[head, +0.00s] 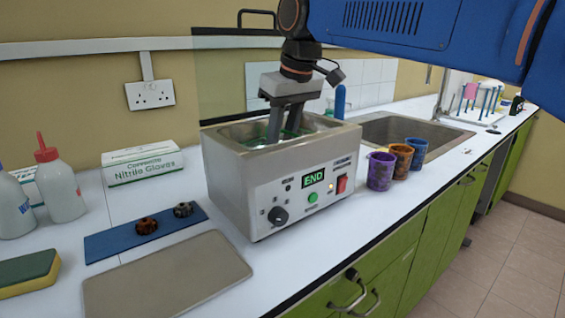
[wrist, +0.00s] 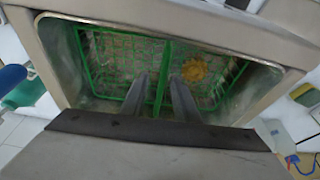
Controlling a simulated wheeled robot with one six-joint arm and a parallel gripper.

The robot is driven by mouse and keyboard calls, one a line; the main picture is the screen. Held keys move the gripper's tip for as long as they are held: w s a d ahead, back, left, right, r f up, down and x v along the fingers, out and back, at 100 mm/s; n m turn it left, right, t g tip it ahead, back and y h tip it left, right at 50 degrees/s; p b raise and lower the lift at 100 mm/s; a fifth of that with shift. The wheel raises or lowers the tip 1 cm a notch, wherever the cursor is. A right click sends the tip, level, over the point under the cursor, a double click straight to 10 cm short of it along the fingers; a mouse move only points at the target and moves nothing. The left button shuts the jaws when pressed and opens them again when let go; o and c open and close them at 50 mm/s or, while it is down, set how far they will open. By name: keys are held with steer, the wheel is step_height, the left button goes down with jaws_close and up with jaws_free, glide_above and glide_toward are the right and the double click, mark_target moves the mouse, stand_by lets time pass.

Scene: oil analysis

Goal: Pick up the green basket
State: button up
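The green basket (wrist: 112,62) sits down inside the metal tank of the bath (head: 225,165). It is wire mesh with a green bar handle (wrist: 164,70) across its middle. A yellow gear-like part (wrist: 194,69) lies in the basket. In the head view, only bits of green show between the tank walls and my fingers. My gripper (head: 284,124) points down into the tank. In the wrist view, its two grey fingers (wrist: 162,92) stand apart on either side of the handle, with a visible gap on each side. My gripper is open and holds nothing.
The bath's panel reads "END". Purple (head: 380,171), brown (head: 401,161) and blue (head: 416,151) cups stand to its right, before the sink (head: 375,131). A blue mat (head: 110,241) with two gear-like parts, a grey tray (head: 165,278), a glove box and bottles are to its left.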

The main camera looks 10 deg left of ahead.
steer(key=shift+x, duration=1.05)
steer(key=shift+c, duration=0.7)
jaws_close()
steer(key=shift+r, duration=0.2)
